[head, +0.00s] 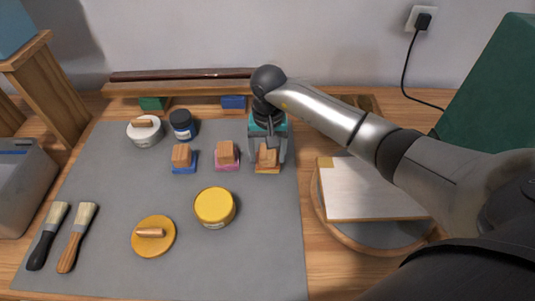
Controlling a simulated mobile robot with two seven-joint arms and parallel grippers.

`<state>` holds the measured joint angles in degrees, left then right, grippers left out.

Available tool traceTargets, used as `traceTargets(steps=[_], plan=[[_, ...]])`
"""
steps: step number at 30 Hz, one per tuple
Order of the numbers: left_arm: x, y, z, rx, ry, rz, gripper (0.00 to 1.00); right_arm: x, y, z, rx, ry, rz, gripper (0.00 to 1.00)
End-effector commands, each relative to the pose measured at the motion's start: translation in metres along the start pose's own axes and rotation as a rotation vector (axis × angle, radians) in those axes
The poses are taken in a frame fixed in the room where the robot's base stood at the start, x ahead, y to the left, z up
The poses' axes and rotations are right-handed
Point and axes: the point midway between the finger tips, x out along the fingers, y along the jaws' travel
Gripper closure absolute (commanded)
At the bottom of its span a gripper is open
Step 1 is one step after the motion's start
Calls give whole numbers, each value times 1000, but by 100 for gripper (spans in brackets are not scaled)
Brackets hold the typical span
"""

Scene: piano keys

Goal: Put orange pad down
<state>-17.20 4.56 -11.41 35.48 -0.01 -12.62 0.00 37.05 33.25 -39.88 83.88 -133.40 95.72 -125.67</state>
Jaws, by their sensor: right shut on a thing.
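The orange pad (267,170) has a wooden block handle (268,157) on top. It is on or just above the grey mat (255,255), near the mat's right edge. I cannot tell whether it touches the mat. My right gripper (267,150) points down over it and is shut on the wooden handle. Its fingers hide part of the handle. A pink pad (227,166) and a blue pad (184,168), each with a wooden handle, stand in a row to its left. My left gripper is not in view.
A yellow jar (215,206), a round orange lid (153,237), a blue-labelled jar (182,126) and a white container (145,131) stand on the mat. Two brushes (77,237) lie at left. A round stand with a pale board (370,187) is at right. The mat's front right is clear.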

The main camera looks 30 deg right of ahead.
Motion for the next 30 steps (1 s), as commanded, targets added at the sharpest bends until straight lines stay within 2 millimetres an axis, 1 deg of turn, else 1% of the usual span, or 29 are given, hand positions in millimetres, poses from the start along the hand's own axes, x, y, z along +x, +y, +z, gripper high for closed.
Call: traceTargets(steps=[1, 7, 11, 12, 18, 26, 29, 30], plan=[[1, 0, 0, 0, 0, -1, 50, 3, 0, 0, 0, 0, -2, 84], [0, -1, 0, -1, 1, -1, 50, 2, 0, -1, -1, 2, -1, 84], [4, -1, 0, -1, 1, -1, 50, 6, 0, -1, -1, 3, -1, 84], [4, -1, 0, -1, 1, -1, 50, 6, 0, 0, -1, 2, -1, 21], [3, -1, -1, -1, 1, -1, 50, 5, 0, 0, -1, 2, -1, 0], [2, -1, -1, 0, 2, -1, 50, 4, 0, 0, -1, 1, -1, 0], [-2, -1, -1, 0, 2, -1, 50, 0, 0, 0, 0, 0, -2, 0], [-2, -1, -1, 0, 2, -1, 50, -7, 0, -2, -1, 5, -2, 0]])
